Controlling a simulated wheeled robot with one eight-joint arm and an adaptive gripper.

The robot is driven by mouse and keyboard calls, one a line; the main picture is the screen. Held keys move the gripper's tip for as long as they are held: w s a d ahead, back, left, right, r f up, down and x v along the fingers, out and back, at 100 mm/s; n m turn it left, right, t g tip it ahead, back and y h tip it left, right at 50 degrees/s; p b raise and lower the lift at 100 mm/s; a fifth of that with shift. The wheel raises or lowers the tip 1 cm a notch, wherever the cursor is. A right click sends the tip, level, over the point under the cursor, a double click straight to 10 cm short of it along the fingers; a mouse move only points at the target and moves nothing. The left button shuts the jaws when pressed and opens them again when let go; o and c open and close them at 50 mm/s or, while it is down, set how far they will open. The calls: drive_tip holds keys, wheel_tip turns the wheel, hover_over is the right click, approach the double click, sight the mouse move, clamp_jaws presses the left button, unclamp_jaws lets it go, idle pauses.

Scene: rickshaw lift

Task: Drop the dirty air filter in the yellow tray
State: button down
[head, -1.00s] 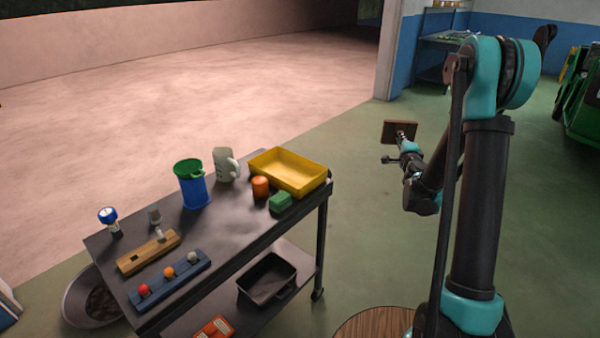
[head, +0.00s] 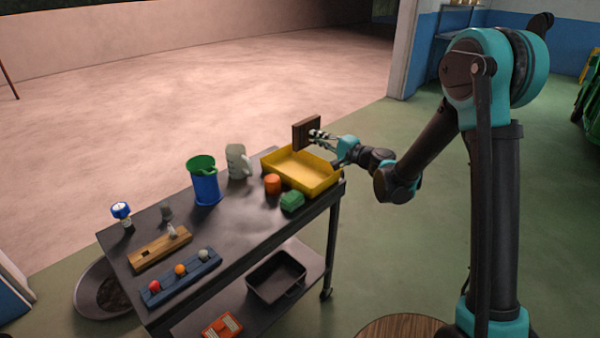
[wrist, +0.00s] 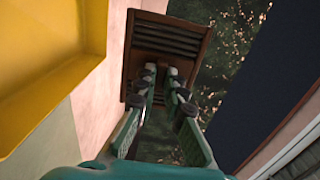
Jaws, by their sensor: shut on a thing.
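The dirty air filter (head: 306,132) is a brown square frame, with dark slats showing in the wrist view (wrist: 167,50). My gripper (head: 318,137) is shut on its edge and holds it upright in the air. The yellow tray (head: 327,182) stands at the far right corner of the cart top. In the head view the filter appears above the tray's back right part; its exact height over the tray is hard to tell. In the wrist view the tray (wrist: 50,95) fills the left side, beside the filter. The tray's visible floor is empty.
A blue bin with a green rim (head: 205,182) stands further left. A black bin (head: 276,277) sits on the lower shelf.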

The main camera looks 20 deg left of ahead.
drive_tip(key=shift+s+a, duration=0.3)
drive_tip(key=shift+s, duration=0.05)
wheel_tip(320, 180, down, 6)
idle(0.4)
drive_tip(key=c, duration=1.5)
unclamp_jaws()
drive_tip(key=shift+c, duration=0.2)
drive_tip(key=shift+v, duration=3.75)
